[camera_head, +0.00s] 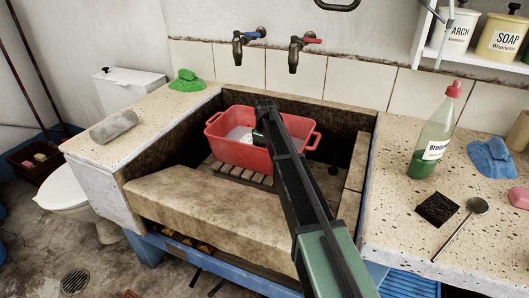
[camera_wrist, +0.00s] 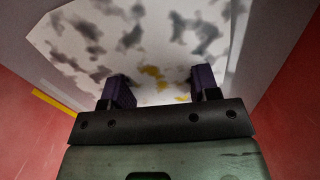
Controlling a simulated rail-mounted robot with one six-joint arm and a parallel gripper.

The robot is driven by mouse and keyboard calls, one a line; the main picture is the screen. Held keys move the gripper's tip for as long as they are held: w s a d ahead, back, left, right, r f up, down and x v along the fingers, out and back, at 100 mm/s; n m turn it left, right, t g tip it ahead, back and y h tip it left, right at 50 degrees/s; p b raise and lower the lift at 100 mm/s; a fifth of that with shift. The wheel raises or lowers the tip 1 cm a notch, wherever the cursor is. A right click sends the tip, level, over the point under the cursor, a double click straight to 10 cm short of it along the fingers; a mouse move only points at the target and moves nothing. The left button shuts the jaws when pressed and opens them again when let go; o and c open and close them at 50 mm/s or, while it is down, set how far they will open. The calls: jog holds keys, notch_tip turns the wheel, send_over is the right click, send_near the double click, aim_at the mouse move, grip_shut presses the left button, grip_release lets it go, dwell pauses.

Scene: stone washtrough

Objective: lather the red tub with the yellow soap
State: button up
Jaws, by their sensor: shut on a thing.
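The red tub (camera_head: 222,151) stands upright on wooden slats in the stone trough. White, lather-like patches (camera_head: 238,133) show inside it. My gripper (camera_head: 259,138) reaches down into the tub, its tips largely hidden by my arm. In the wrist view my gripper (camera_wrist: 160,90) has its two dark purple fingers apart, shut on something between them. Small yellow patches, likely the yellow soap (camera_wrist: 152,72), show there amid a white and grey blotched surface. Most of the soap's outline cannot be made out. Red tub walls (camera_wrist: 290,120) rise on both sides.
Two taps (camera_head: 292,53) are above the trough. On the right ledge are a green bottle (camera_head: 432,135), a blue cloth (camera_head: 491,157), a dark pad (camera_head: 437,208) and a metal spoon-like tool (camera_head: 461,230).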

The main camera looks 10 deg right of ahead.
jog(key=shift+s+d, duration=0.45)
jog(key=shift+d, duration=0.15)
jog(key=shift+s+d, duration=0.4)
jog(key=shift+d, duration=0.2)
jog(key=shift+w+a, duration=0.6)
jog(key=shift+a, duration=0.25)
jog(key=shift+w+a, duration=0.55)
jog(key=shift+a, duration=0.25)
jog(key=shift+w+a, duration=0.6)
jog(key=shift+a, duration=0.25)
jog(key=shift+d, duration=0.1)
jog(key=s+d, duration=0.1)
jog(key=d, duration=0.1)
jog(key=s+d, duration=0.2)
jog(key=shift+s+d, duration=0.2)
jog(key=shift+d, duration=0.2)
jog(key=w+a, duration=0.2)
jog(key=a, duration=0.1)
jog(key=w+a, duration=0.1)
jog(key=a, duration=0.1)
jog(key=shift+w, duration=0.25)
